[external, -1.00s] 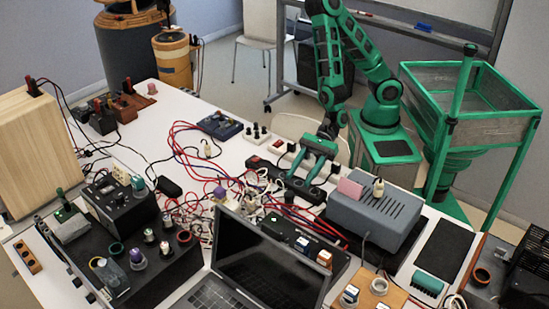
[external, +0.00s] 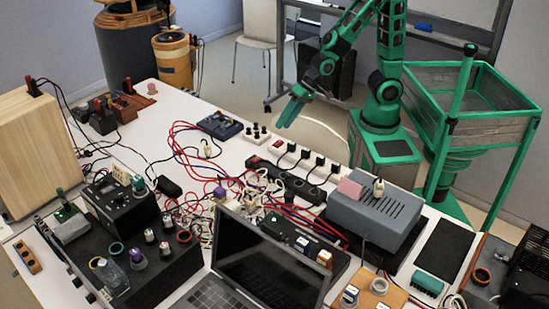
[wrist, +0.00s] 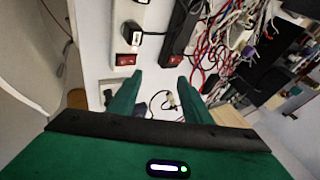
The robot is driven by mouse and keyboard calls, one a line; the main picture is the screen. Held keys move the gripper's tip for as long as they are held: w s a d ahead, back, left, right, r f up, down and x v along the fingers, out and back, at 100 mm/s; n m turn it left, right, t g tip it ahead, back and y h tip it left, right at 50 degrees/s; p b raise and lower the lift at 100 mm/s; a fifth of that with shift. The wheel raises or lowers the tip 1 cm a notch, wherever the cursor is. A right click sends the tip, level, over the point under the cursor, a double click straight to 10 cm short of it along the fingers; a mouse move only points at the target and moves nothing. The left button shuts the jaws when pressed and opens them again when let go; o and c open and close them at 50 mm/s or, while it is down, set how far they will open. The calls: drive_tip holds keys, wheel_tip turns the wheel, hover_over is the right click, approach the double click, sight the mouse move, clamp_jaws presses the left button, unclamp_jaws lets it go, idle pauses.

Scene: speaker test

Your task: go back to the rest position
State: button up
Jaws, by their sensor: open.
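My green gripper (external: 291,110) is raised above the far edge of the white table in the external view, left of my arm's base. In the wrist view my gripper (wrist: 158,80) shows two green fingers spread apart with nothing between them. Below it the wrist view shows a white power strip (wrist: 127,40) with a red switch and a black plug. A black power strip (wrist: 183,35) lies beside it. In the external view the black strip (external: 290,180) lies on the table, clear of my gripper.
The white table (external: 170,107) is crowded with cables, a laptop (external: 265,265), a grey box (external: 372,215) and a black device (external: 120,205). A green-framed hopper (external: 470,105) stands right of my base. A chair (external: 262,35) and a whiteboard stand behind. Air above the table's far side is free.

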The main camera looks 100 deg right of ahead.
drive_tip(key=s+d+r+n+g+h, duration=0.1)
drive_tip(key=s+d+r+n, duration=0.35)
drive_tip(key=d, duration=0.25)
drive_tip(key=s+d+r+n+g+h, duration=0.1)
drive_tip(key=s+d+r+n, duration=0.3)
drive_tip(key=s+d, duration=0.2)
drive_tip(key=s+d+f+m+g, duration=0.1)
drive_tip(key=s+d+m+g, duration=0.1)
drive_tip(key=s+d, duration=0.4)
drive_tip(key=s+d+f+m+g, duration=0.1)
drive_tip(key=s+d+m, duration=0.3)
drive_tip(key=s, duration=0.6)
drive_tip(key=shift+s+d+g, duration=0.35)
drive_tip(key=shift+d+g, duration=0.45)
drive_tip(key=shift+d, duration=0.15)
drive_tip(key=shift+m, duration=0.25)
